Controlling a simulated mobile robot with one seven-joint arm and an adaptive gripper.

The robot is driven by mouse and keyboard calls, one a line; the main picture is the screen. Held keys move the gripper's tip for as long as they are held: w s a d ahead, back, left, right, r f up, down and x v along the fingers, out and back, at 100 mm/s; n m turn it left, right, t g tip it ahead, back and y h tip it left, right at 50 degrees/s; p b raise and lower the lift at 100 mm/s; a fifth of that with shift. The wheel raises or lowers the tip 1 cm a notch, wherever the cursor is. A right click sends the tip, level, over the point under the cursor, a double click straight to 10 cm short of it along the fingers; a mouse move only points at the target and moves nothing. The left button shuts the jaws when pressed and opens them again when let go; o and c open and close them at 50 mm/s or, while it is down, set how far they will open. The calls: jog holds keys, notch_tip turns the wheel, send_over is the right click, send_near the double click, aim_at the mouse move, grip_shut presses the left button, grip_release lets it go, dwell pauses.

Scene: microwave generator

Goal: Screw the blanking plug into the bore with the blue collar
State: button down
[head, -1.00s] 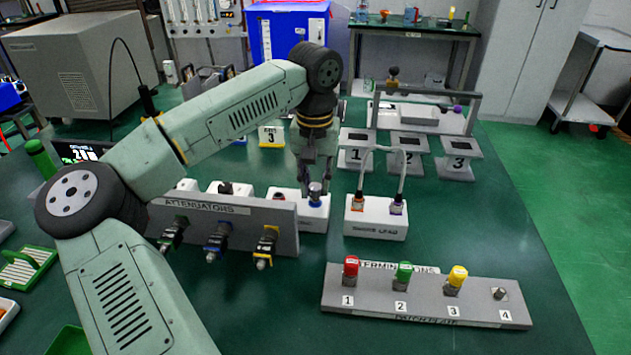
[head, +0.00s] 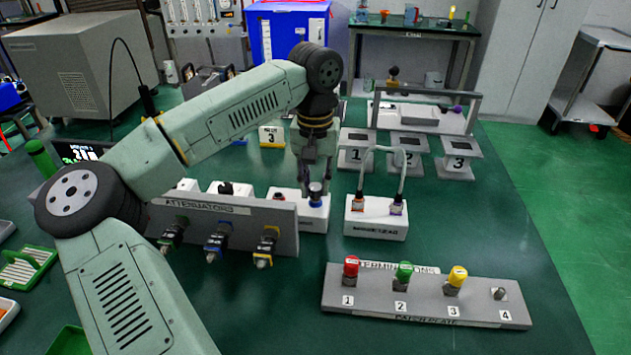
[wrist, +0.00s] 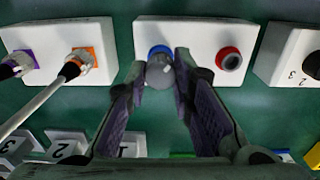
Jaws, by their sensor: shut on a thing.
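The blanking plug is a dark grey cap (wrist: 160,74) between the fingertips of my gripper (wrist: 168,70) in the wrist view. The gripper is shut on it. The plug sits at the blue collar (wrist: 160,49) on a white block (wrist: 195,42); how deep it is in the bore is hidden. In the head view the plug (head: 316,188) stands upright above the blue collar (head: 315,203), at the right end of the white block (head: 314,219). My gripper (head: 316,182) points down over it.
A red-collared bore (wrist: 229,59) is on the same block. A white block with a looped cable (head: 375,218) stands to the right. The grey attenuators rack (head: 285,215) is just in front. A terminations plate (head: 425,300) with coloured caps lies front right.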

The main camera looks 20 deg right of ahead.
aim_at(315, 187)
jog(key=shift+f+b, duration=0.4)
jog(key=shift+f, duration=0.15)
jog(key=c, duration=1.3)
grip_release()
notch_tip(315, 187, up, 12)
jog(key=shift+r, duration=0.1)
